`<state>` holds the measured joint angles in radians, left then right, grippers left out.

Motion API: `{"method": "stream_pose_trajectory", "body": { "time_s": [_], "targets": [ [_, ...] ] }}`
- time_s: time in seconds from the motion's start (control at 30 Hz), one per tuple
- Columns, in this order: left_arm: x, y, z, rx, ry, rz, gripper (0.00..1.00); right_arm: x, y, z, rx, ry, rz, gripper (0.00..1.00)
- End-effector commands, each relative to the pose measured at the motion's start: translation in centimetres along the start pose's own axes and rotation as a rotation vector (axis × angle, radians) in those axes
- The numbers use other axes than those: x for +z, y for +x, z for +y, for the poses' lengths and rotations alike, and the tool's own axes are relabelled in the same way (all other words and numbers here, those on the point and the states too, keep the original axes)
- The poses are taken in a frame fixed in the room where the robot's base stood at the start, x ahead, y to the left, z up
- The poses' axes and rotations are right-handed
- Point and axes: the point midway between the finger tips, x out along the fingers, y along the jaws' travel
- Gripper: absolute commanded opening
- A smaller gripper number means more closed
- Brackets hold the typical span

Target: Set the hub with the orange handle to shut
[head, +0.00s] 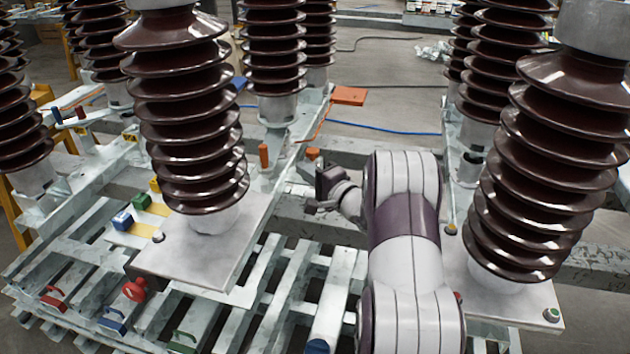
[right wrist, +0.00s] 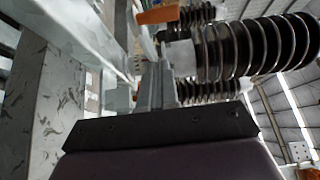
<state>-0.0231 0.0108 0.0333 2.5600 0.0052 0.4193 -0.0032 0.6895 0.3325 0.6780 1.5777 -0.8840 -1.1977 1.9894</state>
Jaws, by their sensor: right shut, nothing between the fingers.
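An upright orange handle (head: 264,156) stands on the pale frame at the foot of the middle insulator column. A second, rounder orange knob (head: 312,154) shows just to its right. I cannot tell which of them belongs to the hub, and the hub body is not clear. My right gripper (head: 326,192) is beside and below the round knob, to the right of the upright handle, apparently touching neither. It is shut and empty. In the right wrist view an orange piece (right wrist: 158,15) shows at the top, beyond the grey fingers (right wrist: 157,86). My left gripper is out of view.
Ribbed brown insulators (head: 190,110) stand left and right (head: 545,170) of my arm. An orange flat block (head: 349,95) lies behind.

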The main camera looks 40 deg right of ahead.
Motion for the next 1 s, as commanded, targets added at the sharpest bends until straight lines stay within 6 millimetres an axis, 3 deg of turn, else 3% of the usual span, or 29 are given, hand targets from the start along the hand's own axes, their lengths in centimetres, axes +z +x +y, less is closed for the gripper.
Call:
{"method": "stream_pose_trajectory", "body": {
  "time_s": [0.2, 0.33, 1.0],
  "targets": [
    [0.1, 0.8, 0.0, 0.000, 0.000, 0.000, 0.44, 0.5, 4.5, 0.1, -0.001, 0.000, -0.002, 0.00],
    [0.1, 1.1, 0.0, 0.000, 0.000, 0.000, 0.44, 1.9, 5.8, 0.1, -0.001, -0.001, -0.001, 0.00],
    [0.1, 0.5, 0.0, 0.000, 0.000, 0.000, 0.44, 3.8, 7.5, -0.2, 0.000, 0.001, -0.001, 0.00]
  ]
}}
